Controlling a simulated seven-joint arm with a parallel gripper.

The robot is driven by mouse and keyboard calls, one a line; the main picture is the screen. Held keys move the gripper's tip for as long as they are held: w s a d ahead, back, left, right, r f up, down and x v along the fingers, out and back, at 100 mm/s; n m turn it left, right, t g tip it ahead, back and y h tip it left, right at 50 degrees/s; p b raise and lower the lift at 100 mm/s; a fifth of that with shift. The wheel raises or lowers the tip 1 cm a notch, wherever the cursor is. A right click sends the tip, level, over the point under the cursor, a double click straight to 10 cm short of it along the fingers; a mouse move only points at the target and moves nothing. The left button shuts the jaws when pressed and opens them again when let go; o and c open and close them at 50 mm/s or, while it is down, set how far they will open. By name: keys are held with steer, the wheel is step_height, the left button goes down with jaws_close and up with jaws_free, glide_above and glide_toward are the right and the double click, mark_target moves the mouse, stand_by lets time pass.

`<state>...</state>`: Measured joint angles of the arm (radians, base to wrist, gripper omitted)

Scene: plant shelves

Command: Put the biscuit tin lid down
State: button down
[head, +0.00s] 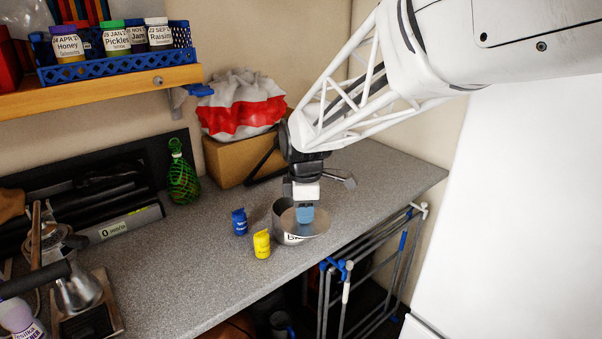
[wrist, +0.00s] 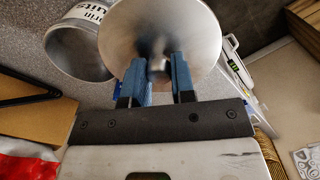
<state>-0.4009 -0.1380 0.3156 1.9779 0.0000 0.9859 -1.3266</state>
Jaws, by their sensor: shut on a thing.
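The biscuit tin lid (head: 319,225) is a round, shiny metal disc with a small knob; it fills the top middle of the wrist view (wrist: 165,25). My gripper (head: 305,213) is shut on the lid's knob, with its blue fingers on either side of it in the wrist view (wrist: 160,64). The open biscuit tin (head: 280,228), round metal with a white label, stands on the counter. The lid overlaps the tin's right side in the head view. In the wrist view the tin (wrist: 82,50) shows left of the lid. The gap under the lid is hidden.
A blue bottle (head: 239,222) and a yellow bottle (head: 262,244) stand left of the tin on the grey counter (head: 205,262). A cardboard box (head: 232,163) stands behind. A folded drying rack (head: 345,285) is below the front edge. Counter is bare right of the lid.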

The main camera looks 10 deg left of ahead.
steer(key=w+a, duration=0.8)
steer(key=w, duration=0.5)
glide_above(262, 206)
step_height(262, 206, down, 4)
steer(key=shift+w+a+f, duration=0.1)
steer(key=shift+f, duration=0.15)
steer(key=shift+f, duration=2.5)
steer(key=shift+f, duration=2.5)
steer(key=shift+f, duration=0.15)
steer(key=c, duration=1)
jaws_free()
steer(key=shift+o, duration=0.2)
